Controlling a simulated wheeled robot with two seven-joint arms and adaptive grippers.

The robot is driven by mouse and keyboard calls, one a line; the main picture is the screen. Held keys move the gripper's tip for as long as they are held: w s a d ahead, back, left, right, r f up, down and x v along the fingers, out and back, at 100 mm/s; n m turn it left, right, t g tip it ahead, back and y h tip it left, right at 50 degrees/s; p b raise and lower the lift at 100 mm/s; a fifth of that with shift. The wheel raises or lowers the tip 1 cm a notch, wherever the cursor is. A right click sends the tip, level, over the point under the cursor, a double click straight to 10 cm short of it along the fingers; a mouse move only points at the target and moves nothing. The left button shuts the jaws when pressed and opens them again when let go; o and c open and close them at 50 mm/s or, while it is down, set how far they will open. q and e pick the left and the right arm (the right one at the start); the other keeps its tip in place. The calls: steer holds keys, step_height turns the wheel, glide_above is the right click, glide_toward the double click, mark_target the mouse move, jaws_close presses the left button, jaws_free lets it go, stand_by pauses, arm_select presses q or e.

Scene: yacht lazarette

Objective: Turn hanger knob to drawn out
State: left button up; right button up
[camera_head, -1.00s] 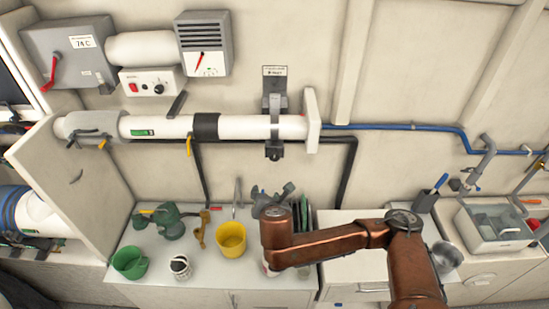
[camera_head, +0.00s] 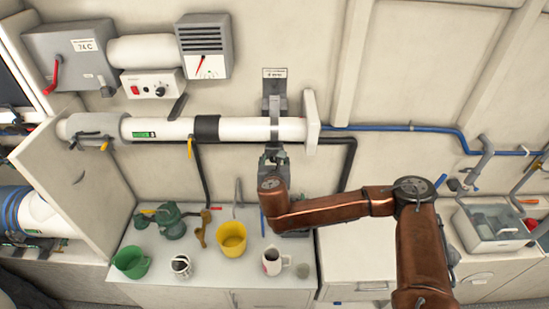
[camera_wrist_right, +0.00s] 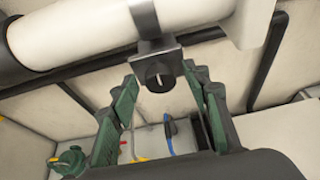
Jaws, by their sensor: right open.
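The grey hanger (camera_head: 274,104) hangs from a labelled wall bracket and wraps around the white pipe. Its knob (camera_wrist_right: 160,72) shows in the right wrist view as a dark round collar with a pale slot, below the pipe. My right gripper (camera_head: 273,152) is just under the hanger in the head view and hides the knob there. In the right wrist view its green-padded fingers (camera_wrist_right: 160,80) are open, one on each side of the knob; I cannot tell whether they touch it. My left gripper is not in view.
The white pipe (camera_head: 165,128) runs along the wall above the counter (camera_head: 210,272). On the counter stand a yellow bucket (camera_head: 232,240), a green bucket (camera_head: 130,263) and mugs (camera_head: 272,262). A blue pipe (camera_head: 390,127) runs along the wall at right.

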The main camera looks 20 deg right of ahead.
steer(key=shift+w+f, duration=0.1)
steer(key=shift+w, duration=0.1)
steer(key=shift+c, duration=0.3)
steer(key=c, duration=1.1)
